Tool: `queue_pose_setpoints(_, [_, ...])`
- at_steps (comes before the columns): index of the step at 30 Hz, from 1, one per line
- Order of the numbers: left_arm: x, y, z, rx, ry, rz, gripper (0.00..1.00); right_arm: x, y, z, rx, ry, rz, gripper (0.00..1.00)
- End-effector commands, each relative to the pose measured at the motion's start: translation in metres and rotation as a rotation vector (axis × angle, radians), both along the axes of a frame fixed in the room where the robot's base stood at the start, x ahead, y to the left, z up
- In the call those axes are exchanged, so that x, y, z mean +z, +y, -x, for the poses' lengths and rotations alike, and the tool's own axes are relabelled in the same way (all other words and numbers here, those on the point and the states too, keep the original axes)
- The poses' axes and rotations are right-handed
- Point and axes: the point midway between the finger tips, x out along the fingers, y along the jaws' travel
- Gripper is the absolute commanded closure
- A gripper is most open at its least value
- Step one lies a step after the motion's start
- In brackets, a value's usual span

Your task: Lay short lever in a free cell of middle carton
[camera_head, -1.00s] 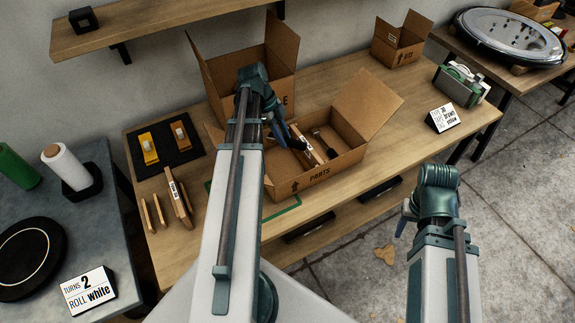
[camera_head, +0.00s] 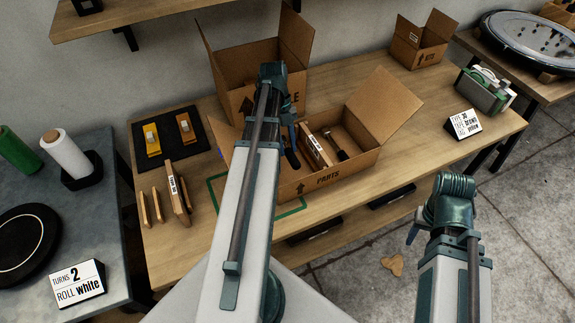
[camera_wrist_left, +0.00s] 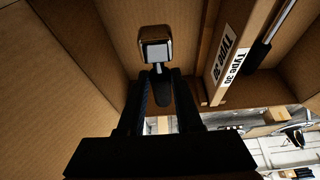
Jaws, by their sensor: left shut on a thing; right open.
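The middle carton (camera_head: 335,178), an open brown box marked PARTS, stands on the wooden table. My left gripper (camera_head: 291,150) is at its left part, partly hidden by my own arm. In the left wrist view, my left gripper (camera_wrist_left: 160,85) is shut on a short lever with a chrome head (camera_wrist_left: 155,45) and dark handle, inside brown cardboard walls. A strip labelled TYPE 30 (camera_wrist_left: 232,50) stands to its right, and another lever (camera_wrist_left: 264,45) lies beyond the strip. That lever's dark end (camera_head: 342,155) shows in the head view. My right gripper (camera_head: 413,232) is open, largely hidden, beyond the table's front edge.
A taller open carton (camera_head: 243,75) stands behind on the left and a small carton (camera_head: 420,42) at the back right. The carton's raised flap (camera_head: 378,108) leans right. Wooden pieces (camera_head: 178,190) and a black mat (camera_head: 166,142) lie left.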

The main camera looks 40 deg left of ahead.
Motion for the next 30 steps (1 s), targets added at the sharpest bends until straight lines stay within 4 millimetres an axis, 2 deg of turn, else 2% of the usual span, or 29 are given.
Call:
queue_pose_setpoints(1, [-0.017,0.000,0.000,0.000,0.000,0.000,1.00,-0.017,0.000,0.000,0.000,0.000,0.000,0.50])
queue_pose_setpoints(6, [-0.037,0.000,0.000,0.001,0.000,0.000,1.00,-0.038,0.000,0.000,0.001,0.000,0.000,0.50])
queue_pose_setpoints(14, [-0.040,0.000,0.000,0.001,0.000,0.000,1.00,-0.040,0.000,0.000,0.001,0.000,0.000,0.50])
queue_pose_setpoints(24, [-0.076,0.000,0.000,0.001,0.000,0.000,1.00,-0.076,0.000,0.000,0.001,0.000,0.000,0.50])
queue_pose_setpoints(30, [-0.073,0.000,0.000,0.001,0.000,0.000,1.00,-0.073,0.000,0.000,0.001,0.000,0.000,0.50])
